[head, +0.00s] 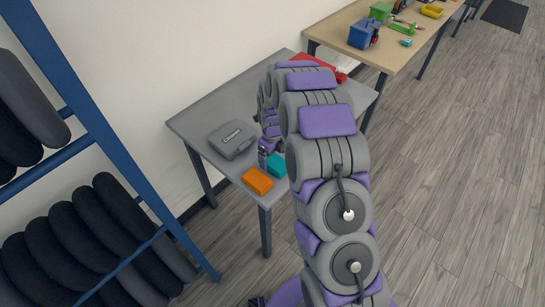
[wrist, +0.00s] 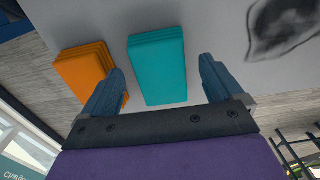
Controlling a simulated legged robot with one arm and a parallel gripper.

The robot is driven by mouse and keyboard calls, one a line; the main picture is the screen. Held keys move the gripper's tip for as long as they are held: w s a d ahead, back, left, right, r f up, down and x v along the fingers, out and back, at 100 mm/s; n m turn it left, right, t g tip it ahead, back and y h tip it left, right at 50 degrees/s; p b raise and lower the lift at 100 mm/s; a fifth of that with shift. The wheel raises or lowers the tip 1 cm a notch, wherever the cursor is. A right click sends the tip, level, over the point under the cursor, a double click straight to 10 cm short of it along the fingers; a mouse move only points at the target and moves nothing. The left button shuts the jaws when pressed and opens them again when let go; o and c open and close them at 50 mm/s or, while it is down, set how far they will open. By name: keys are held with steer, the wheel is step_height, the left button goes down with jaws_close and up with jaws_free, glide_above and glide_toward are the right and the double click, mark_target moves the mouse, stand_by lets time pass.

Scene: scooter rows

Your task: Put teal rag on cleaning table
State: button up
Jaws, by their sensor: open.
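The teal rag (head: 277,167), a folded block, lies on the grey table (head: 205,112) near its front edge, partly hidden by my arm in the head view. In the wrist view the teal rag (wrist: 157,66) shows whole, ahead of and between my fingers. My gripper (wrist: 160,88) is open with nothing held. In the head view my gripper (head: 264,152) is low over the table, beside the teal rag; whether it touches the rag I cannot tell. Neither table is marked as the cleaning table.
An orange folded rag (head: 258,181) lies left of the teal one, close to my finger in the wrist view (wrist: 84,68). A grey case (head: 232,138) and a red object (head: 309,60) share the table. A wooden table (head: 395,45) stands behind; a blue tyre rack (head: 120,150) stands left.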

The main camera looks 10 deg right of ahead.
mark_target(273, 159)
steer(key=s+r+n+p, duration=0.1)
steer(key=s+r+n, duration=0.25)
steer(key=r, duration=0.55)
steer(key=s+r+n+p, duration=0.1)
steer(key=s+r+n, duration=0.25)
steer(key=r, duration=0.55)
steer(key=s+r+n, duration=0.3)
steer(key=s+n, duration=0.4)
steer(key=s, duration=0.4)
steer(key=s+r+n+g, duration=0.1)
steer(key=s+r+n, duration=0.2)
steer(key=s+n, duration=0.4)
steer(key=s+r+n, duration=0.3)
steer(key=s+n, duration=0.4)
steer(key=s, duration=0.9)
steer(key=shift+s+d+r+n+g, duration=0.25)
steer(key=shift+s+r+n+g, duration=0.1)
steer(key=shift+n+g, duration=0.05)
